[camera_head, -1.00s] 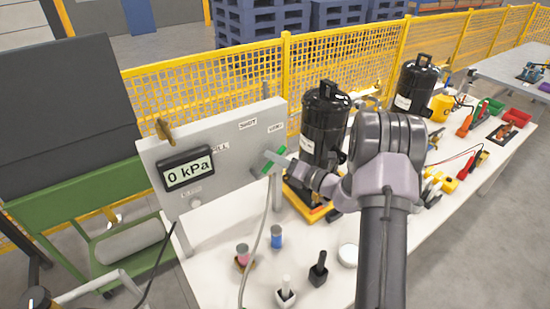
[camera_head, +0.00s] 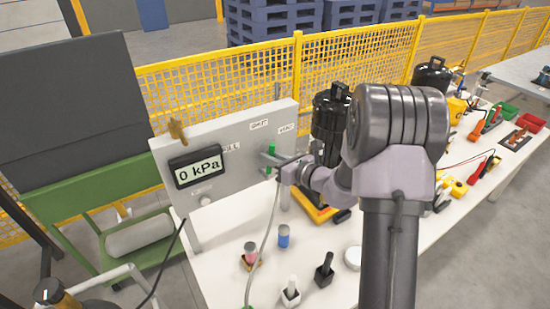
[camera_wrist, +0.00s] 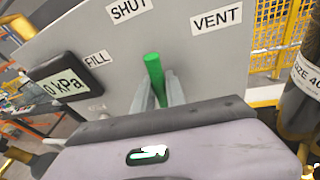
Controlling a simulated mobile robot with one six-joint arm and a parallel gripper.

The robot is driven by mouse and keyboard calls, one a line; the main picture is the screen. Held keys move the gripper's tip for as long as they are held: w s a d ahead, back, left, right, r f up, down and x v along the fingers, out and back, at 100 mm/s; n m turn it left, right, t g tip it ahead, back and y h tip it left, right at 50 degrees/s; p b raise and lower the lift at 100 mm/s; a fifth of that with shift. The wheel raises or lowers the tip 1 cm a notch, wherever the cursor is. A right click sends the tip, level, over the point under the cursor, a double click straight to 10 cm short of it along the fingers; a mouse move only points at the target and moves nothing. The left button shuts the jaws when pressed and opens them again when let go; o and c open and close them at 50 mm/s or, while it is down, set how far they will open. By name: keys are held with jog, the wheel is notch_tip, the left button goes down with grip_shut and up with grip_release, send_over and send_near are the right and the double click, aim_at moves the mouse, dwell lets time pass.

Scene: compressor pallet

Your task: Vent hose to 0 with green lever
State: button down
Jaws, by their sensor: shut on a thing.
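The green lever (camera_head: 271,150) stands near upright on the grey panel (camera_head: 231,166), and its tip points roughly at the SHUT label (camera_wrist: 130,8). My gripper (camera_head: 268,160) is shut on the green lever, with a finger on each side of it in the wrist view (camera_wrist: 153,75). The VENT label (camera_wrist: 216,18) is to the right of the lever and the FILL label (camera_wrist: 96,58) to its left. The gauge (camera_head: 196,168) reads 0 kPa. A grey hose (camera_head: 265,240) hangs in front of the panel down to the table; its upper end is hidden.
A black compressor (camera_head: 328,125) stands right of the panel, partly behind my arm. A yellow mesh fence (camera_head: 220,87) runs behind.

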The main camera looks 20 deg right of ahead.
jog(key=shift+s+a+n+h+b, duration=0.15)
jog(key=shift+a+n+h+b, duration=0.2)
jog(key=shift+a+n, duration=0.2)
jog(key=c, duration=1.4)
grip_release()
jog(key=shift+o, duration=0.2)
jog(key=p+v, duration=0.2)
jog(key=v, duration=1.5)
jog(key=shift+s, duration=0.2)
jog(key=shift+d, duration=0.1)
